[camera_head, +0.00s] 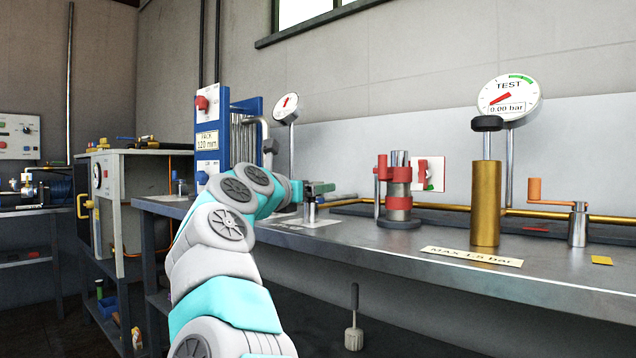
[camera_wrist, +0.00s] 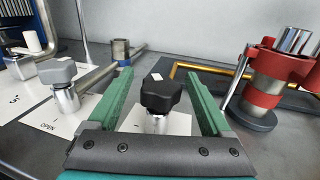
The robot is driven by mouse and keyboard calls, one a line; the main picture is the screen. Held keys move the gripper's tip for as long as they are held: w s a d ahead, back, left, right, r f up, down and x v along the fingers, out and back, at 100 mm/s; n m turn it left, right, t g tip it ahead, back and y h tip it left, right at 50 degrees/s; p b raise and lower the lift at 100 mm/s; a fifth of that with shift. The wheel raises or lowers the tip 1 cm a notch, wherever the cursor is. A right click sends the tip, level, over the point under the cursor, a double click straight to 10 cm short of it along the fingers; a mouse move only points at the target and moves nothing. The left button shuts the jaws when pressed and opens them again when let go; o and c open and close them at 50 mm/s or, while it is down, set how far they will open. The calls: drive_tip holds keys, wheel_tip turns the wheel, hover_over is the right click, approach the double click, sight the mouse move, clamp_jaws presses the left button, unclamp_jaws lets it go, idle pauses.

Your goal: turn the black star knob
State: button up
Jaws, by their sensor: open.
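The black star knob (camera_wrist: 160,93) sits on a short metal stem above a white label plate in the wrist view. It has a small white mark on top. My gripper (camera_wrist: 160,85) is open, with one green finger on each side of the knob and visible gaps between. I cannot tell whether the fingertips are at the knob's height. In the head view my gripper (camera_head: 322,188) is at the end of my arm over the bench, and the knob is hard to make out there.
A grey knob (camera_wrist: 57,75) stands left of my gripper by a plate marked OPEN. A red-and-metal cylinder (camera_wrist: 273,85) stands to the right. A brass cylinder (camera_head: 486,205) and TEST gauge (camera_head: 509,97) are farther right on the bench. A blue plate pack (camera_head: 212,145) stands behind my arm.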

drive_tip(key=shift+p+x, duration=0.5)
drive_tip(key=shift+x, duration=1.05)
drive_tip(key=shift+c, duration=0.2)
clamp_jaws()
